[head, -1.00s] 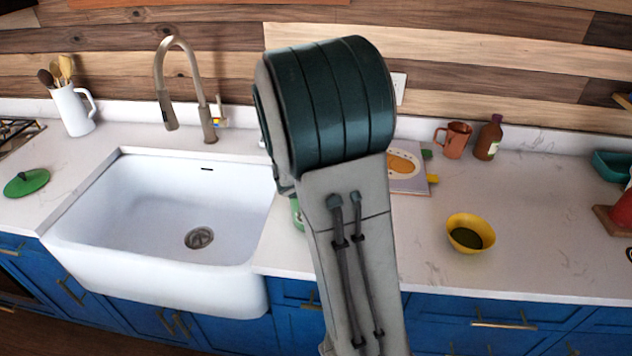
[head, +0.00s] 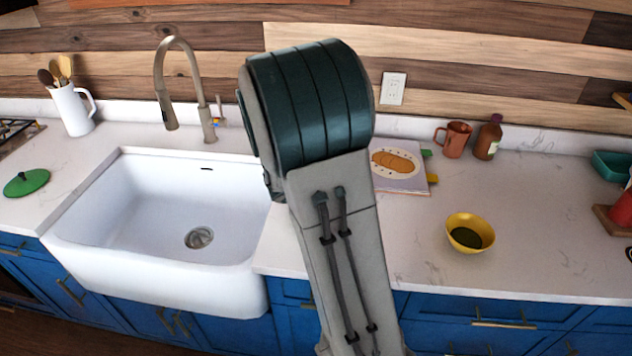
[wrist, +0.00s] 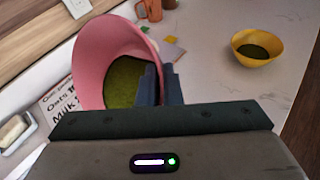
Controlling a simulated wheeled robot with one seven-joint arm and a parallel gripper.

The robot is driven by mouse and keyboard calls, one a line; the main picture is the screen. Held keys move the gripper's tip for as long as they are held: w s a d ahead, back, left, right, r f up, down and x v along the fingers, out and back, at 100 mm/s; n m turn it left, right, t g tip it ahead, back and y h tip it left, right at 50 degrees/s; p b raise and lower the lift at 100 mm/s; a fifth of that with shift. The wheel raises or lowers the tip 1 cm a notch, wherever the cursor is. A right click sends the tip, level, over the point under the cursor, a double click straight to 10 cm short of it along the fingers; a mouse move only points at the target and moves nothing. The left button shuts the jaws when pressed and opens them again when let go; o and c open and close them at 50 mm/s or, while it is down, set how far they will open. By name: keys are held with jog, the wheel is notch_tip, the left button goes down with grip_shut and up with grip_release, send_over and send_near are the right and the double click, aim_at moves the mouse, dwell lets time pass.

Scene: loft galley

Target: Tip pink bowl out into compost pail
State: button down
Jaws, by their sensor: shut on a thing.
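The pink bowl (wrist: 98,52) shows in the wrist view, with a green mass (wrist: 128,82) inside it. My gripper (wrist: 160,86) is shut on the bowl's right-hand rim and holds it above the counter. The bowl's mouth faces partly toward the wrist camera; how far it is truly tilted I cannot tell. In the head view my arm hides both gripper and bowl. I do not see the compost pail in either current view. A green round lid (head: 27,183) lies on the counter left of the sink.
A white sink (head: 165,200) with a tall tap (head: 165,90) is left of my arm.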

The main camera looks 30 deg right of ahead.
jog(key=shift+a+r+h, duration=0.1)
jog(key=shift+r+h, duration=0.1)
jog(key=shift+h, duration=0.2)
jog(key=shift+w+a+f+n+h+b, duration=0.2)
jog(key=shift+a+f+n+h+b, duration=0.2)
jog(key=shift+h+b, duration=0.35)
dwell(0.4)
jog(key=shift+w+a+r+n+h+b, duration=0.15)
jog(key=shift+a+r+n+h+b, duration=0.3)
jog(key=shift+h, duration=0.3)
dwell(0.5)
jog(key=shift+w+a+r+n+h, duration=0.15)
jog(key=shift+w+a+n+h, duration=0.1)
jog(key=shift+a+h, duration=0.25)
jog(key=shift+w+a+r+n+h, duration=0.1)
jog(key=shift+w+a+n+h, duration=0.15)
jog(key=shift+a, duration=0.35)
dwell(0.4)
jog(key=shift+w+a+r+n+t+h+p, duration=0.15)
jog(key=shift+a+r+n+t+h+p, duration=0.1)
jog(key=shift+a+n+t+h+p, duration=0.4)
dwell(1.2)
